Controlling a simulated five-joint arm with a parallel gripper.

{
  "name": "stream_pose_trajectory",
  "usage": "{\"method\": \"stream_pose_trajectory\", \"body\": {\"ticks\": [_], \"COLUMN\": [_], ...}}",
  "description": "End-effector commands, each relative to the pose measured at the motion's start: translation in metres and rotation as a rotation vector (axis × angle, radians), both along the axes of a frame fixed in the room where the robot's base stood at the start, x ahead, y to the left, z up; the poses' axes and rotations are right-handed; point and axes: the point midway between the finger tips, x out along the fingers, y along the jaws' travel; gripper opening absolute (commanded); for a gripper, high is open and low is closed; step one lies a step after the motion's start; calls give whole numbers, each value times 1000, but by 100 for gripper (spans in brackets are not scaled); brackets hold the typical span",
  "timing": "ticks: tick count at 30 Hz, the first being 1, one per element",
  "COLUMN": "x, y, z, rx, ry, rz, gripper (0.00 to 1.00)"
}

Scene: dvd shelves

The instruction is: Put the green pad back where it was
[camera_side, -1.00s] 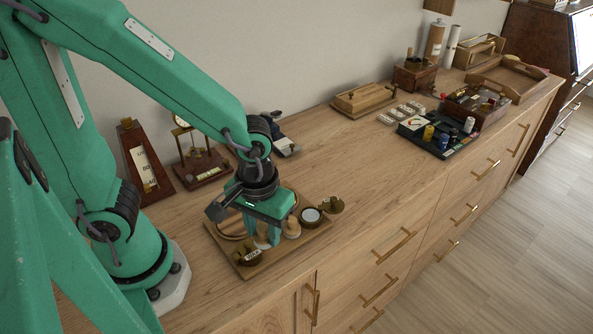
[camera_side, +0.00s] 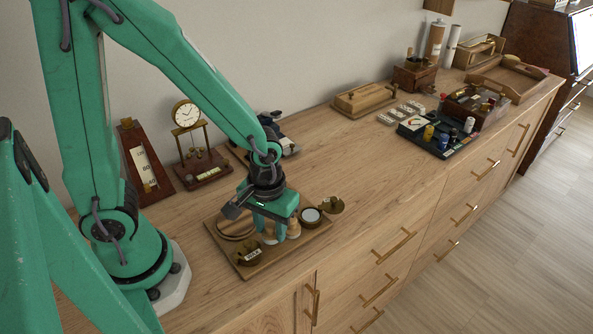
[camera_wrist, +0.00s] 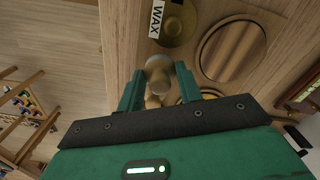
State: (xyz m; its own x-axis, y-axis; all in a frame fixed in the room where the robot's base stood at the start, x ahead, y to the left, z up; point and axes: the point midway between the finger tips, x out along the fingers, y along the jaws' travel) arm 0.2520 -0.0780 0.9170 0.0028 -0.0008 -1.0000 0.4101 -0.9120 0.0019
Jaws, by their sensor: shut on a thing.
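My gripper (camera_side: 270,232) points down over a wooden board (camera_side: 224,252) near the front left of the cabinet top. In the wrist view its two green fingers (camera_wrist: 158,74) are closed around a pale, round-topped knob (camera_wrist: 158,63). In the side view the fingers and hand largely hide the held thing; whether it touches the board I cannot tell. A turned wooden piece (camera_side: 294,228) stands just right of the fingers. I cannot make out a separate green pad in either view.
A brass tin marked WAX (camera_wrist: 172,22) and a round recess (camera_wrist: 232,50) lie on the board. A round mirror-like dish (camera_side: 311,216) is at its right. A clock (camera_side: 186,114) stands behind. A dark tray (camera_side: 449,152) with small bottles is farther right. Bare wood lies between.

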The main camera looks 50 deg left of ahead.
Motion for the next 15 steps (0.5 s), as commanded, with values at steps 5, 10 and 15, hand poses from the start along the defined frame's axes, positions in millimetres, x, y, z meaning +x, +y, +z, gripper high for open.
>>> {"method": "stream_pose_trajectory", "body": {"ticks": [5, 10, 15], "x": [-1, 0, 0], "y": [0, 0, 0], "z": [-16, -20, -20], "rx": [1, 0, -1], "ry": [3, 0, -1], "rz": [0, 0, 0], "gripper": [14, 14, 14]}}
